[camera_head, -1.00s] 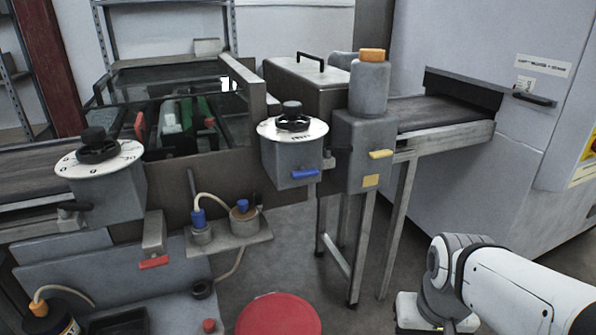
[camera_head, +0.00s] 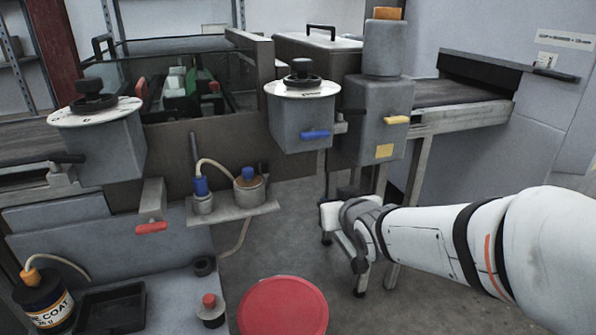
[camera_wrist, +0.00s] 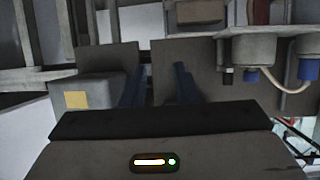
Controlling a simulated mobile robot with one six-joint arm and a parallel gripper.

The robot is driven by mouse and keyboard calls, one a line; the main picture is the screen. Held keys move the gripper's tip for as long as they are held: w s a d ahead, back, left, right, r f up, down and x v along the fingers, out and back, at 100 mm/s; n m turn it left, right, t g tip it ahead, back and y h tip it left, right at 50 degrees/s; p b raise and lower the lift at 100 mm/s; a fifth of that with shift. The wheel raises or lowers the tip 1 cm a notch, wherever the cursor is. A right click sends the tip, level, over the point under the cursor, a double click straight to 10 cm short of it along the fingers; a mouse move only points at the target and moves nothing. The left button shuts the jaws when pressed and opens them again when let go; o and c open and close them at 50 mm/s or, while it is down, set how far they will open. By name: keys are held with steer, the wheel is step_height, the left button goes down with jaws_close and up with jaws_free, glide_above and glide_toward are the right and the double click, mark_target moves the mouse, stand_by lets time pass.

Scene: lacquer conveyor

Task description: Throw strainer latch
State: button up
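No part in view is labelled as the strainer latch. A yellow lever (camera_head: 396,120) sticks out from the front of a grey box (camera_head: 366,120), which carries an orange-topped cylinder (camera_head: 385,48) and a yellow patch. The box also shows in the wrist view (camera_wrist: 88,92), at left. A blue lever (camera_head: 315,134) is on the dial box beside it, and a red lever (camera_head: 151,227) is lower left. My gripper shows in the wrist view (camera_wrist: 158,68) with two dark fingers apart and nothing seen between them. In the head view it is below the grey box, its fingertips unclear.
Two blue-capped fittings (camera_head: 202,190) stand on a small shelf (camera_head: 235,212). A red round top (camera_head: 283,307) is at front centre. A black tray (camera_head: 110,308) and a labelled bottle (camera_head: 45,300) are at front left. Conveyor legs stand behind my arm.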

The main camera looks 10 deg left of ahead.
mark_target(267, 167)
steer(key=w+a+r+n+y+b, duration=0.1)
steer(key=w+a+y, duration=0.1)
steer(key=a, duration=0.3)
steer(key=w+a+r+n+t+y+b, duration=0.1)
steer(key=a+y, duration=0.1)
steer(key=a, duration=0.3)
steer(key=w+a+r+y+b, duration=0.1)
steer(key=w+a+y, duration=0.1)
steer(key=a, duration=0.4)
steer(key=shift+w+n+t+b, duration=0.3)
steer(key=shift+n, duration=0.1)
steer(key=shift+c, duration=0.6)
steer(key=shift+d, duration=0.1)
jaws_close()
